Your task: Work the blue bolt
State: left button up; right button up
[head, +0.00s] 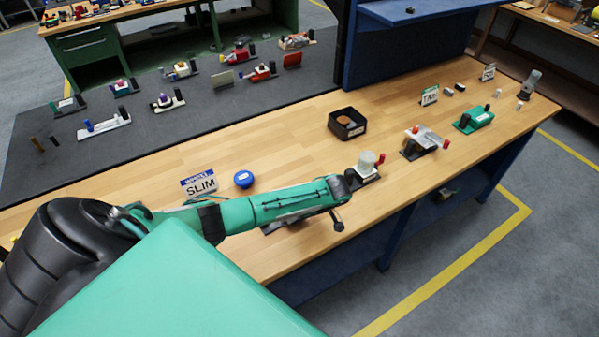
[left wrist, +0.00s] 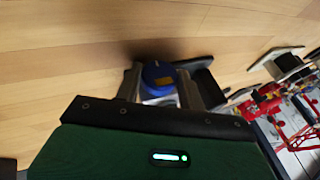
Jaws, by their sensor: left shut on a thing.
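The blue bolt (left wrist: 158,74) shows in the left wrist view as a round blue cap with a small yellow mark, above a silvery part. It sits between the two fingers of my left gripper (left wrist: 160,90), which is shut on it. In the head view my green left arm reaches across the bench from the left, with my left gripper (head: 340,190) at its far end near the front edge. The arm hides the bolt there, and a dark base shows partly beneath it. My right gripper is in neither view.
A blue round knob (head: 243,179) and a SLIM sign (head: 199,184) lie behind the arm. A black bin (head: 347,124) stands further back. A pale cylinder (head: 367,163) on a dark base and a green device (head: 474,119) stand to the right.

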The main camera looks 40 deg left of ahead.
pick_arm(q)
jog(key=o, duration=0.9)
jog(key=shift+o, duration=0.4)
jog(key=b+v, duration=0.2)
jog(key=v, duration=0.3)
jog(key=shift+w+d+r, duration=0.1)
jog(key=shift+d+r, duration=0.05)
jog(key=shift+d, duration=0.1)
jog(key=p+v, duration=0.3)
jog(key=v, duration=0.5)
jog(key=shift+r, duration=0.1)
